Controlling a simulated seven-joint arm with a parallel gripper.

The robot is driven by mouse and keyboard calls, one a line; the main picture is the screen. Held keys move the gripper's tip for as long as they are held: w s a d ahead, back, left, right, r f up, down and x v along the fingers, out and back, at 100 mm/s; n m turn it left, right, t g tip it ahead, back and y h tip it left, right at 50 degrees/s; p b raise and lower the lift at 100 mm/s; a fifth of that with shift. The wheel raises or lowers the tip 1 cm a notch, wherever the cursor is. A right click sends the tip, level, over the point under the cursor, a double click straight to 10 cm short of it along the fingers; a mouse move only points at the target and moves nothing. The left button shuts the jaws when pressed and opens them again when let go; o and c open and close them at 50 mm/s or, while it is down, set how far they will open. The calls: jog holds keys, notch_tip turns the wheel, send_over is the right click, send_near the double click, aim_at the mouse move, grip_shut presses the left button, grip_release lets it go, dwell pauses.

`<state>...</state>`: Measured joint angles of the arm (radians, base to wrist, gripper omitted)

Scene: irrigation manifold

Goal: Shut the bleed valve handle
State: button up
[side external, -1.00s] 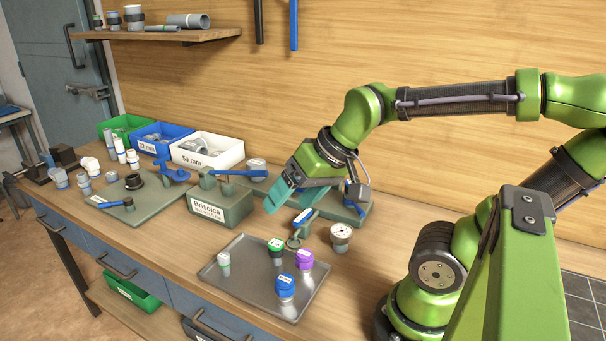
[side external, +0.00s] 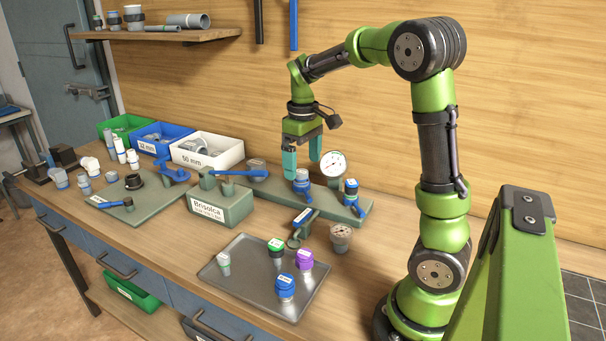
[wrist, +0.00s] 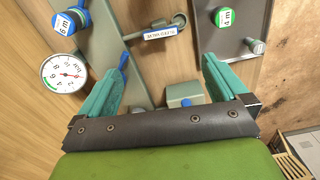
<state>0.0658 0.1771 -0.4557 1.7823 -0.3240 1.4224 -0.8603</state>
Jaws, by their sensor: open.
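In the wrist view a blue handle (wrist: 123,66) is beside the left fingertip of my gripper (wrist: 160,68). A small valve with a white-labelled blue handle (side external: 304,216) lies in front of the plate; its label (wrist: 160,34) is too small to read surely. Another blue handle (side external: 352,207) is at the plate's right. I cannot tell which is the bleed valve handle.
A white dial gauge (side external: 333,163) stands close right of my gripper. A metal tray (side external: 238,281) with capped fittings is in front. Bins (side external: 207,152) stand behind left.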

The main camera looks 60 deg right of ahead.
aim_at(303, 215)
notch_tip(303, 215, down, 15)
jog(key=shift+r, duration=0.15)
jog(key=c, duration=1)
